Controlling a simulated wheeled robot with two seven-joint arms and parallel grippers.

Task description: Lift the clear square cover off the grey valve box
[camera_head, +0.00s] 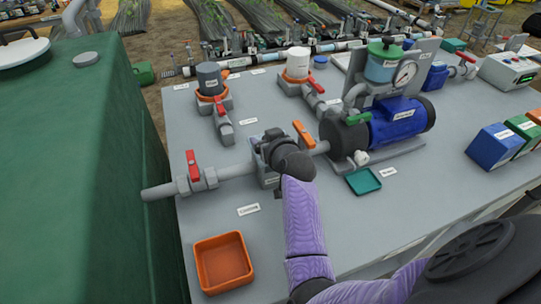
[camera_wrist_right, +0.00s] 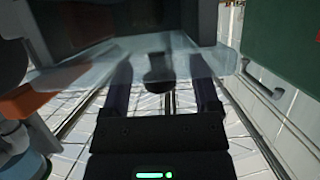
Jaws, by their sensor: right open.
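The clear square cover (camera_wrist_right: 90,72) shows in the right wrist view as a see-through plate across the picture. A dark knob (camera_wrist_right: 158,72) shows between my right fingers. A dark grey block (camera_wrist_right: 120,22), perhaps the valve box, shows beyond the cover. My right gripper (camera_wrist_right: 161,88) is open, with one finger on each side of the knob; I cannot tell whether they touch it. In the head view my right gripper (camera_head: 268,142) and wrist hide most of the grey valve box (camera_head: 264,179) and its cover. My left gripper is in neither view.
An orange-handled valve (camera_head: 304,134) and the blue pump (camera_head: 397,121) stand close right of my gripper. A red-handled valve (camera_head: 194,170) is on the pipe to the left. An orange tray (camera_head: 223,288) and a green tray (camera_head: 363,181) sit on the grey bench.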

